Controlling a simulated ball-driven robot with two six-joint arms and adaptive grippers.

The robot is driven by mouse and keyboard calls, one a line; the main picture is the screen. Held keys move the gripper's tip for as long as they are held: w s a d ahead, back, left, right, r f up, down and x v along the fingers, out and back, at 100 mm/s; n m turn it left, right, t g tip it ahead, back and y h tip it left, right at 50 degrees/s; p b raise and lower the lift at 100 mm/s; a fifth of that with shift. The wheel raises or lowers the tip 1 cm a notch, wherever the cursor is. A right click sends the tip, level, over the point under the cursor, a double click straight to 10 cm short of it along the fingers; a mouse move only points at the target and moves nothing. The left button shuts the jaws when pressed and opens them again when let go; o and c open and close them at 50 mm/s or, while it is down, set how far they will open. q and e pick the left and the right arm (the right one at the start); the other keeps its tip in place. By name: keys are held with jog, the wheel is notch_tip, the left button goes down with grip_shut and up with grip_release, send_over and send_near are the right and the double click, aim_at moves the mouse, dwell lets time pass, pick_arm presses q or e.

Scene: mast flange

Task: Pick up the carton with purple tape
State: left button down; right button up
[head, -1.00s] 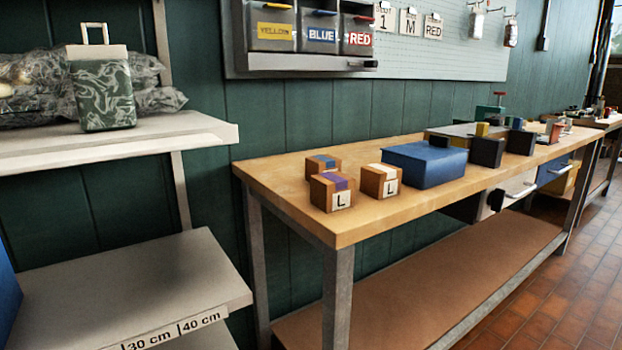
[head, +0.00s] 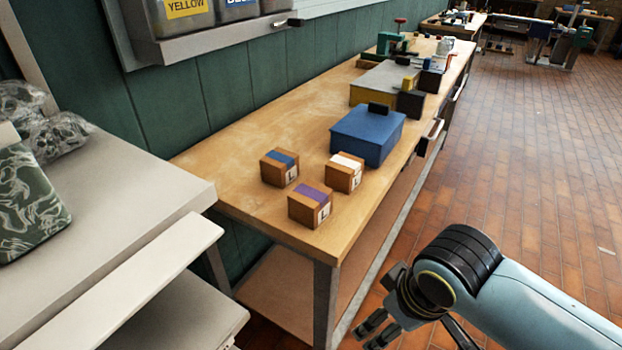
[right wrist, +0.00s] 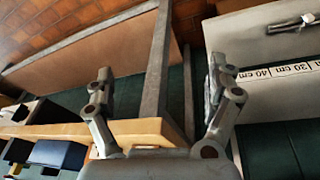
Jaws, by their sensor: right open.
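The carton with purple tape (head: 312,204) sits on the near end of the wooden workbench (head: 240,205), an L label on its right side. Behind it stand a carton with blue tape (head: 279,168) and one with white tape (head: 344,172). My right gripper (head: 405,328) is open and empty, low and to the right of the bench's near end, well apart from the cartons. Its spread fingers show in the right wrist view (right wrist: 160,78), with the bench edge and leg beyond. I cannot make out the purple-taped carton there. My left gripper is not in view.
A blue box (head: 367,135) stands behind the cartons, with other boxes and tools farther along. A pale shelf unit (head: 120,190) holding a green patterned case (head: 28,200) is at the left. The tiled floor (head: 540,150) at the right is open.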

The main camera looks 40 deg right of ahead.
notch_tip(320, 180, up, 9)
jog(key=w+p, duration=0.1)
jog(key=p, duration=0.2)
notch_tip(320, 180, up, 8)
jog(key=m+g+y+p, duration=0.1)
jog(key=m+g+p, duration=0.15)
jog(key=m, duration=1.25)
send_over(311, 193)
jog(key=shift+w+g+b, duration=0.25)
jog(key=shift+w+b, duration=0.05)
jog(key=shift+w, duration=0.05)
jog(key=shift+f, duration=0.45)
notch_tip(311, 193, down, 4)
jog(key=shift+f, duration=0.2)
jog(key=f, duration=0.4)
jog(key=shift+s+f, duration=0.2)
jog(key=shift+s, duration=0.1)
jog(key=shift+f, duration=0.45)
